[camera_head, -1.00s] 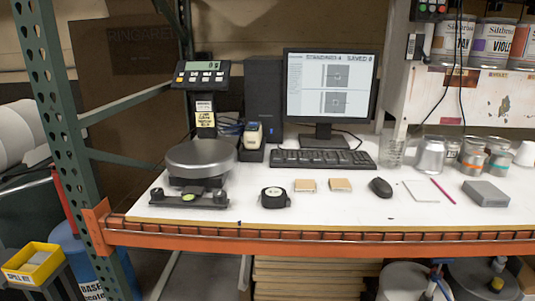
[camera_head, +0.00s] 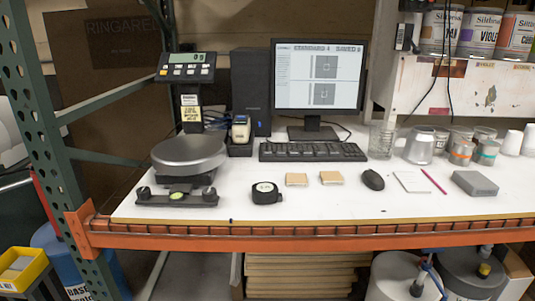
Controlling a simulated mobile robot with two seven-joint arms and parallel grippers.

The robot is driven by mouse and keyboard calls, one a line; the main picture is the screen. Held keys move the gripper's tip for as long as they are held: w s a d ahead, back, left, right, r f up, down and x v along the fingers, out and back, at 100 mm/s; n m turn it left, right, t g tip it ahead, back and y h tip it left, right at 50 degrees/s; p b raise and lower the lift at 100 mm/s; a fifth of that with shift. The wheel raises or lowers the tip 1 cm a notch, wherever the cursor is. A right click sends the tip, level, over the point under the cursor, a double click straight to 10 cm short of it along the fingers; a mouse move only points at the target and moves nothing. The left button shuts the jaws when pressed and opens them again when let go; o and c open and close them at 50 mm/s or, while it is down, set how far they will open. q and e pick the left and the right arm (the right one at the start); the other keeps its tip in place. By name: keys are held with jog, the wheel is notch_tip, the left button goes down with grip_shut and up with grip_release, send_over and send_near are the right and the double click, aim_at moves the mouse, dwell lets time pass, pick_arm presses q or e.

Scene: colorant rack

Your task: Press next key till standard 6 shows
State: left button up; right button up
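The monitor (camera_head: 320,78) stands at the back of the white bench. The black keyboard (camera_head: 312,151) lies in front of the monitor; single key labels are too small to read. A scale display unit (camera_head: 187,68) with several buttons stands at the left on a post, above a round scale pan (camera_head: 189,152). Neither of my grippers is in view.
A tape measure (camera_head: 266,193), two tan blocks (camera_head: 297,179), a mouse (camera_head: 373,180), a notepad (camera_head: 412,181) and a grey block (camera_head: 475,183) lie in front. Glass and metal cups (camera_head: 419,146) stand right of the keyboard. An orange beam (camera_head: 300,243) edges the bench.

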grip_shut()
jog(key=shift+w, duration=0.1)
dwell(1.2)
